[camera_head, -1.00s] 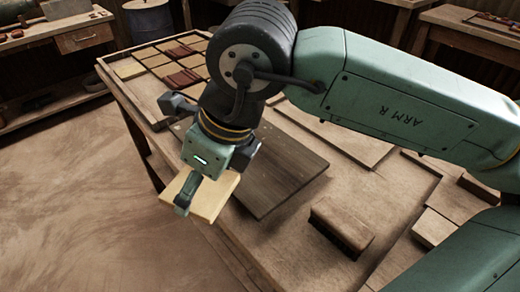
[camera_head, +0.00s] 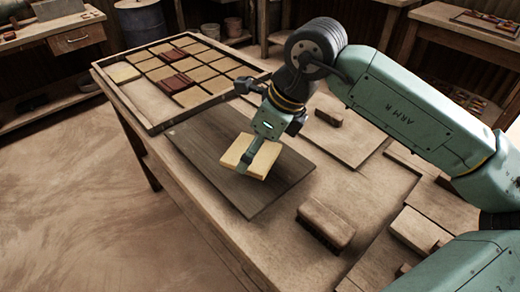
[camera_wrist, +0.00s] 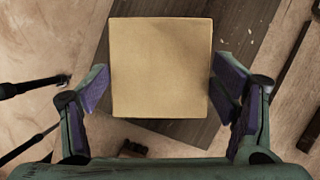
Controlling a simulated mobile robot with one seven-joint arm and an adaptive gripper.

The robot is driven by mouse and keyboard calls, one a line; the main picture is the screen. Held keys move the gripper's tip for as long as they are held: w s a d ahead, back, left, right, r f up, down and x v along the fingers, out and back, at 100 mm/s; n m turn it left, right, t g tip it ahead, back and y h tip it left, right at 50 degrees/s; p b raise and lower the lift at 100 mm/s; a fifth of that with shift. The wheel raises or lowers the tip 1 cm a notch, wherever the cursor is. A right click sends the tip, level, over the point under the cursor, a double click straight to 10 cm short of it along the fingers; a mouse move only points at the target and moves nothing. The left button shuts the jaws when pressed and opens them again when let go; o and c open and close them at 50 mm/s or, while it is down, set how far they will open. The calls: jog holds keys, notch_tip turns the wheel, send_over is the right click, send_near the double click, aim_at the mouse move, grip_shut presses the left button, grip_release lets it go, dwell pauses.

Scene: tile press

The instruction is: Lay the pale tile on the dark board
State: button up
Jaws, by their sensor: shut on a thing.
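The pale tile (camera_head: 262,160) is a square, light tan slab held in my gripper (camera_head: 250,158). In the wrist view the tile (camera_wrist: 161,65) fills the middle, with a finger at its left and right edges. The dark board (camera_head: 210,142) lies flat on the workbench, partly hidden behind the tile and gripper. In the head view the tile appears over the middle of the board, seemingly above it; the height of the gap is hard to tell. The wrist view shows the dark board (camera_wrist: 240,32) beyond the tile, turned relative to it.
A wooden tray (camera_head: 150,124) with several pale and dark red tiles stands at the back left of the workbench (camera_head: 222,215). A brush with a wooden back (camera_head: 327,222) lies in front right of the board. Flat wooden pieces (camera_head: 418,230) lie farther right.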

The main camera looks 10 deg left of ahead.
aim_at(263, 151)
jog(key=shift+w+d, duration=0.2)
jog(key=shift+w, duration=0.2)
jog(key=f, duration=0.1)
jog(key=f+p, duration=0.1)
jog(key=f, duration=0.1)
jog(key=shift+w+d+p, duration=0.1)
jog(key=shift+w+p, duration=0.15)
jog(key=shift+p, duration=0.05)
jog(key=shift+f, duration=0.35)
jog(key=shift+f+b, duration=0.25)
jog(key=shift+b, duration=0.15)
jog(key=o, duration=1.4)
jog(key=shift+r, duration=0.1)
jog(key=shift+r, duration=0.1)
jog(key=shift+r+p, duration=0.2)
jog(key=shift+p, duration=0.35)
jog(key=b+v, duration=0.2)
jog(key=v, duration=0.9)
jog(key=shift+d+r, duration=0.2)
jog(key=shift+r, duration=0.1)
